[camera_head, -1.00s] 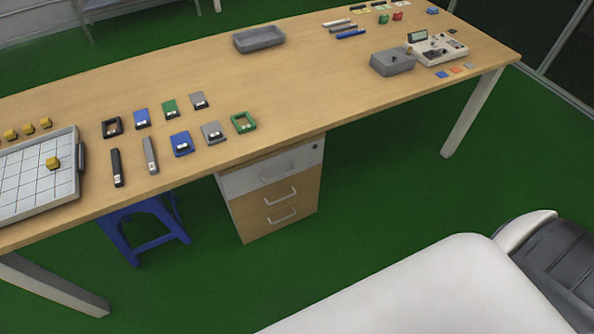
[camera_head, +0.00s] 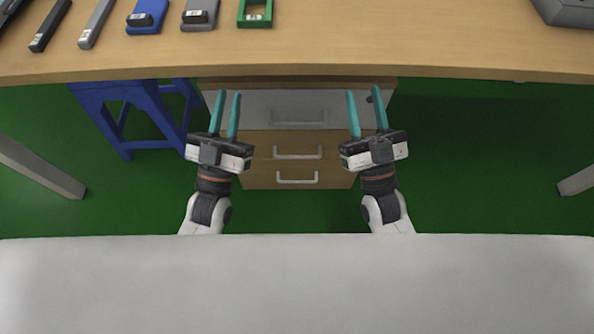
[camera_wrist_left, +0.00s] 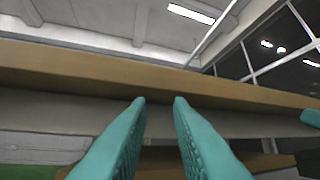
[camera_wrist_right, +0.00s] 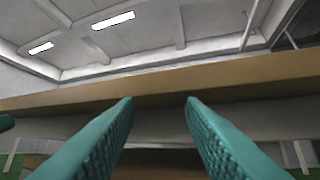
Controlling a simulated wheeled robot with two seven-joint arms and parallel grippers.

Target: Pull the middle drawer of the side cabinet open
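The side cabinet (camera_head: 258,182) stands under the table, with a white top drawer (camera_head: 262,108) and two wooden drawers below. The middle drawer (camera_head: 264,142) looks shut and has a pale bar handle (camera_head: 298,153). My left gripper (camera_head: 228,95) is open and empty, in front of the cabinet's left side. My right gripper (camera_head: 365,95) is open and empty, in front of its right side. Neither appears to touch the cabinet. In the left wrist view my left fingers (camera_wrist_left: 160,102) are apart below the table edge; in the right wrist view my right fingers (camera_wrist_right: 160,102) are likewise apart.
The table (camera_head: 430,50) overhangs the cabinet, its front edge just beyond my fingertips in the head view. A blue stool (camera_head: 125,100) stands left of the cabinet. Several small parts lie on the tabletop, including a green frame (camera_head: 255,12). The green floor right of the cabinet is clear.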

